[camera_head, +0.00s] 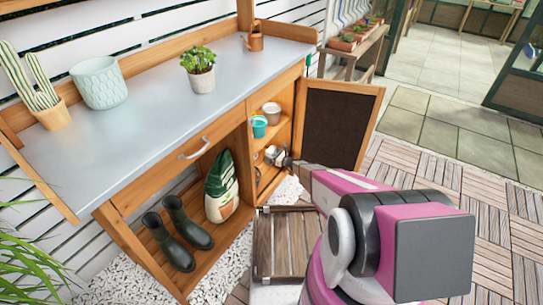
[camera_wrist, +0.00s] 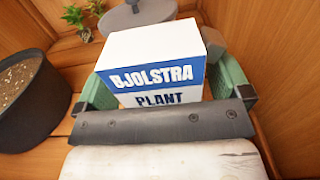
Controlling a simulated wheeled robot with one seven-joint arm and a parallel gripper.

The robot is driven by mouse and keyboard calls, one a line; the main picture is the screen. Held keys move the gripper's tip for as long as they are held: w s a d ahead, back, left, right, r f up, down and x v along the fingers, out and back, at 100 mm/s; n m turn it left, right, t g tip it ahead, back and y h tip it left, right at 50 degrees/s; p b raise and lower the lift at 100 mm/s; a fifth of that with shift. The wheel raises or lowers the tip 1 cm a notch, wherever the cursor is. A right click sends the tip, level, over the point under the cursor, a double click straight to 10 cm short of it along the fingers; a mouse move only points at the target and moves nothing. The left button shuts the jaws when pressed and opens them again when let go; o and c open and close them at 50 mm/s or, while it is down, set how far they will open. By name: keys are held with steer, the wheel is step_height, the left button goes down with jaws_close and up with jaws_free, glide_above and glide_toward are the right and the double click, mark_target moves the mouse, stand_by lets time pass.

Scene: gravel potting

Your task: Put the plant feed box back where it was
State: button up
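The plant feed box (camera_wrist: 152,58) is white with a blue band and the letters "BJOLSTRA PLANT"; it fills the middle of the wrist view. My gripper (camera_wrist: 160,80) has a green finger close against each side of it and appears closed on it. In the head view my gripper (camera_head: 277,155) reaches into the open cupboard (camera_head: 287,97) of the potting bench, at a lower shelf. The box cannot be made out clearly there. Whether its base touches the shelf is hidden.
In the wrist view a dark pot of soil (camera_wrist: 28,105) stands at left, with small plants (camera_wrist: 75,17) behind. In the head view a teal bucket (camera_head: 259,126) and a pale pot (camera_head: 271,112) sit on the shelf above. The cupboard door (camera_head: 335,125) stands open at right.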

mark_target(274, 155)
steer(key=shift+d+r, duration=0.1)
steer(key=shift+r, duration=0.05)
steer(key=v, duration=0.6)
steer(key=shift+s+d, duration=0.3)
steer(key=shift+s+d+r, duration=0.15)
steer(key=shift+s+r, duration=0.1)
steer(key=s+r+n+g+h, duration=0.4)
steer(key=s+r+n+g, duration=0.5)
steer(key=s+r+n, duration=0.7)
steer(key=s+d+r+n+h, duration=0.4)
steer(key=s+d+r+h, duration=0.1)
steer(key=s+r, duration=0.4)
steer(key=s+d+r+n+g+h, duration=0.1)
steer(key=s+d+r+n+h, duration=0.3)
steer(key=s+r, duration=0.6)
steer(key=d+h, duration=0.2)
steer(key=shift+d+r+n, duration=0.2)
steer(key=shift+d+n, duration=0.1)
steer(key=shift+n, duration=0.1)
